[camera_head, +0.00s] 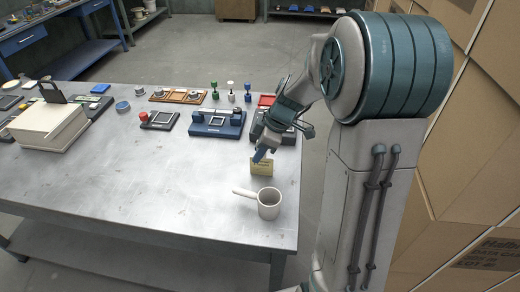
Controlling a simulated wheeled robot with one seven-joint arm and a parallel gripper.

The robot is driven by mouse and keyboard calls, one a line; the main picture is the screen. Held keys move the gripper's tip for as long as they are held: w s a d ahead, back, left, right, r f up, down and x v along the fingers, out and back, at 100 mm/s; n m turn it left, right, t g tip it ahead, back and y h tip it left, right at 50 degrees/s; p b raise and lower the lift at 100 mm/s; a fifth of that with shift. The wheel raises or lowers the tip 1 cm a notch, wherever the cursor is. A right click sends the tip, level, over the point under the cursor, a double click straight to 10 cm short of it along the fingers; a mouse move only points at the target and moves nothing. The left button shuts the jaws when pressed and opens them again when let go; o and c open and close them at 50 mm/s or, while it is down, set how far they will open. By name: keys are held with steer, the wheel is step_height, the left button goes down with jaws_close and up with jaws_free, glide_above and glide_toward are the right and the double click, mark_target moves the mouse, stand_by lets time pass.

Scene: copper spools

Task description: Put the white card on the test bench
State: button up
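A grey metal table (150,195) fills the middle of the view; I cannot tell whether it is the test bench. My gripper (262,156) points down over the table's right side, beside the upper edge of a small pale-yellow card or block (262,167) that stands upright. The fingers are too small and partly hidden to show whether they are open, shut, or touching it. I cannot make out a clearly white card.
A white mug (268,204) stands near the front right edge, close to my gripper. Devices line the back, including a blue one (217,123) and a black one with a red knob (158,120). A cream box (48,126) stands left. The table's front middle is clear. Blue workbenches (35,38) stand behind; cartons (465,150) rise right.

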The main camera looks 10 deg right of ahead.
steer(key=shift+r, duration=0.15)
steer(key=shift+r, duration=0.25)
steer(key=v, duration=1.1)
steer(key=s+a+f+m+h, duration=0.1)
steer(key=s+m+h, duration=0.1)
steer(key=s+m, duration=0.5)
steer(key=s+a+f+m+t+h, duration=0.1)
steer(key=s+m, duration=0.5)
steer(key=s, duration=0.6)
steer(key=shift+a+f+m+h, duration=0.4)
steer(key=shift+a+f+h, duration=0.1)
steer(key=shift+a+f, duration=0.25)
